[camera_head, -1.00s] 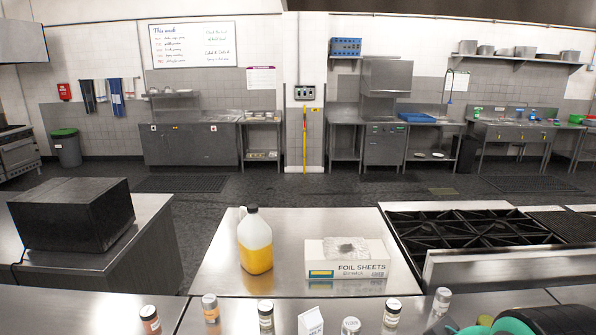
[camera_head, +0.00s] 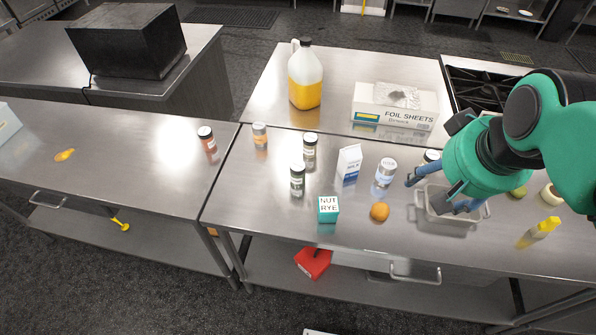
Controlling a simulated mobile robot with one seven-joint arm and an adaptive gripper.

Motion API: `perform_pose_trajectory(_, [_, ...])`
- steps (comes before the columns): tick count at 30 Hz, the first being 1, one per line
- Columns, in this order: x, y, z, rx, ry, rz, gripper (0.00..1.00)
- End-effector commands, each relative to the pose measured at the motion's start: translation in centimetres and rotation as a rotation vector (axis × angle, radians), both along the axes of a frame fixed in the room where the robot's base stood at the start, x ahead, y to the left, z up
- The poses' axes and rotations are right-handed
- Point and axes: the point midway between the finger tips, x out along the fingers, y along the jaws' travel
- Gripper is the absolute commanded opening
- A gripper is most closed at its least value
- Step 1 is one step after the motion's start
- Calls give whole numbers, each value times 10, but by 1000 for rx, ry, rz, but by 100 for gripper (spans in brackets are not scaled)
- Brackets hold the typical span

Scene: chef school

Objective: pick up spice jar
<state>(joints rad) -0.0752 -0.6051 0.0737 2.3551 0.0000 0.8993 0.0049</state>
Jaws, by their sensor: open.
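Several jars that could be the spice jar stand upright on the steel counters. A red-brown jar (camera_head: 208,141) stands on the left counter. A pale, silver-topped container (camera_head: 385,174) stands farther right, and a lid (camera_head: 432,156) shows partly behind my gripper. I cannot tell which jar is meant. My gripper (camera_head: 425,193) is open and empty, at the right over a clear tub, apart from the jars on the left.
A milk carton (camera_head: 348,165), a teal nut rye box (camera_head: 328,209) and an orange fruit (camera_head: 379,211) stand among the jars. The clear tub (camera_head: 425,227) is under my gripper. A yellow jug (camera_head: 305,80) and foil box (camera_head: 400,107) stand behind. The left counter is mostly clear.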

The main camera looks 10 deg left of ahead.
Motion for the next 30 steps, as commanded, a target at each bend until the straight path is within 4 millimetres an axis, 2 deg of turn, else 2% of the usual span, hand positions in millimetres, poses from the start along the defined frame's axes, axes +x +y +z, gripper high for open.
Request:
perform_pose_trajectory(3, [30, 17, 2, -3, 37, 35, 64])
perform_pose_trajectory(8, [69, 41, -3, -8, 83, 78, 64])
perform_pose_trajectory(17, [137, 97, -26, -23, 164, 159, 64])
perform_pose_trajectory(23, [176, 140, -54, -38, 220, 213, 64])
perform_pose_trajectory(30, [215, 196, -99, -60, 284, 276, 64])
